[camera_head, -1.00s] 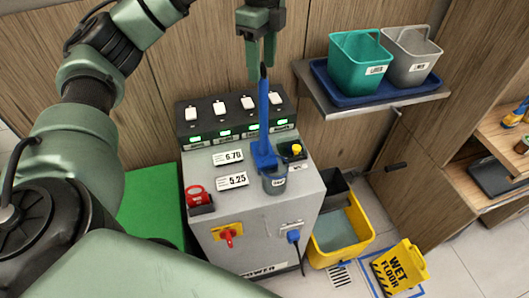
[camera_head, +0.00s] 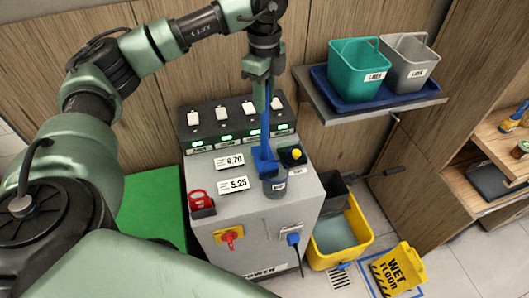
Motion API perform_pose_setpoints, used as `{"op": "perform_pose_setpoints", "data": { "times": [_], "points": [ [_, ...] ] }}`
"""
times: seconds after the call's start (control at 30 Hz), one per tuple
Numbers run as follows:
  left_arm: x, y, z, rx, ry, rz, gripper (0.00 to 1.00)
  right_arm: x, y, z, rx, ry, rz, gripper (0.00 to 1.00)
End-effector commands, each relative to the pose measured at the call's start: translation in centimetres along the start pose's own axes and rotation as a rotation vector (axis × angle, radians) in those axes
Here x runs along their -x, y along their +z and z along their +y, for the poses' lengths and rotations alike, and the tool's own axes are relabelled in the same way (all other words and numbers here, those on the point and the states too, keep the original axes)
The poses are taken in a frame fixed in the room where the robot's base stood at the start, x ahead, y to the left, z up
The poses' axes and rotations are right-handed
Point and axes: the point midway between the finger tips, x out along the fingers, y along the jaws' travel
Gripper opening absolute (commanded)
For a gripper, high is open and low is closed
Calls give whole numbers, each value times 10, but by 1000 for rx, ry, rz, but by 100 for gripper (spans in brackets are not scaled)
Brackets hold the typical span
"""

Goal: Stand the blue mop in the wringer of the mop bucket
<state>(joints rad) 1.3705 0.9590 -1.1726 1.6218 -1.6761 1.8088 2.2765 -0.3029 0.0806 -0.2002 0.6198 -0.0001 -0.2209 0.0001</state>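A blue long-handled tool (camera_head: 264,153), which looks like the mop, stands upright on the grey machine, its wide blue lower part at or in a small grey cup (camera_head: 274,186). My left gripper (camera_head: 263,105) points down around the upper handle and hides the handle's top. I cannot tell whether its fingers press on the handle. The yellow mop bucket (camera_head: 352,246) stands on the floor right of the machine. Its dark grey wringer (camera_head: 334,190) is at the back, with a black lever to the right. My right gripper is not in view.
The grey machine (camera_head: 250,214) has switches, price tags and a red item on top. A shelf above the bucket holds a blue tray (camera_head: 330,96) with a teal bucket (camera_head: 358,66) and a grey bucket (camera_head: 408,62). A yellow wet floor sign (camera_head: 398,270) is front right.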

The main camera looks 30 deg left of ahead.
Motion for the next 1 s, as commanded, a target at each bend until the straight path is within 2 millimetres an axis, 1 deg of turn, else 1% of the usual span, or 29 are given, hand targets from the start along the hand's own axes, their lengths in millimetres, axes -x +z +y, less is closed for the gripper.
{"op": "perform_pose_setpoints", "data": {
  "times": [0.03,0.07,1.0],
  "points": [
    [0,0,0,0,0,0,6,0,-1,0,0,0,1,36],
    [0,0,0,0,0,0,0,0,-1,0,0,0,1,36],
    [1,0,-1,1,-3,0,0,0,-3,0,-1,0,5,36]
  ]
}}
